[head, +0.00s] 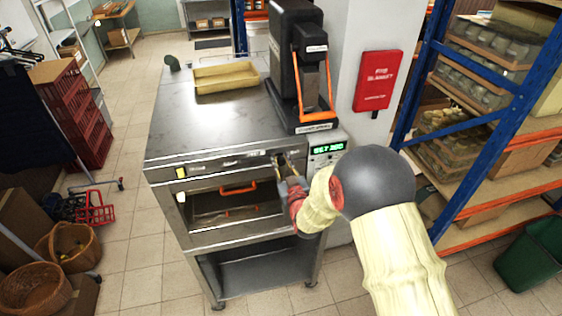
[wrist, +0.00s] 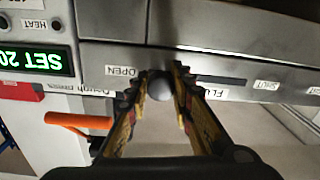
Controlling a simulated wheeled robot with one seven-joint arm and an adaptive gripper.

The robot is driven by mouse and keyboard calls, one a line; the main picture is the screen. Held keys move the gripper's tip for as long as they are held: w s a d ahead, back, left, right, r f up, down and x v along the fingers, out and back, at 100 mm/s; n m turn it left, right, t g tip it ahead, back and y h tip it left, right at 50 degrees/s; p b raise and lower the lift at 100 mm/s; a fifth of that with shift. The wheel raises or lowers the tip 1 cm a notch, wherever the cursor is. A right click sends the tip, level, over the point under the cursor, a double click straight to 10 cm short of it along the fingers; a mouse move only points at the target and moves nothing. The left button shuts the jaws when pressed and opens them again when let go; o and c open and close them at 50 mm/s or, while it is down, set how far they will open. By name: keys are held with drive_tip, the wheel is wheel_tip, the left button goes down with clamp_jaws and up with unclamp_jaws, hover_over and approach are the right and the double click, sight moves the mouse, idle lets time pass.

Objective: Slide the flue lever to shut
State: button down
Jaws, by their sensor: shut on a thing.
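The flue lever shows in the wrist view as a round grey knob (wrist: 160,88) on the steel front panel. It sits at the end of a dark slot (wrist: 222,80), beside the OPEN label (wrist: 122,71). The SHUT label (wrist: 267,85) is at the slot's other end, to the right in the wrist view. My gripper (wrist: 160,76) is shut on the knob, with one finger on each side. In the head view my gripper (head: 283,166) is at the right part of the oven's front panel, and the knob is hidden or too small to make out.
The steel oven (head: 215,130) has an orange handle (head: 238,188) on its door. A green display (head: 327,148) is right of my gripper. A black press-like machine (head: 297,70) and a yellow tray (head: 225,78) stand on top. A blue rack (head: 500,115) is close on the right.

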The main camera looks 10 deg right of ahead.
sight(243, 160)
drive_tip(key=shift+a, duration=0.15)
idle(0.3)
drive_tip(key=a+b, duration=0.7)
drive_tip(key=a, duration=0.5)
drive_tip(key=shift+b, duration=0.35)
drive_tip(key=shift+r, duration=0.1)
drive_tip(key=c, duration=1.7)
unclamp_jaws()
drive_tip(key=shift+a, duration=0.25)
drive_tip(key=shift+o, duration=0.7)
drive_tip(key=shift+d, duration=0.1)
drive_tip(key=shift+s, duration=0.1)
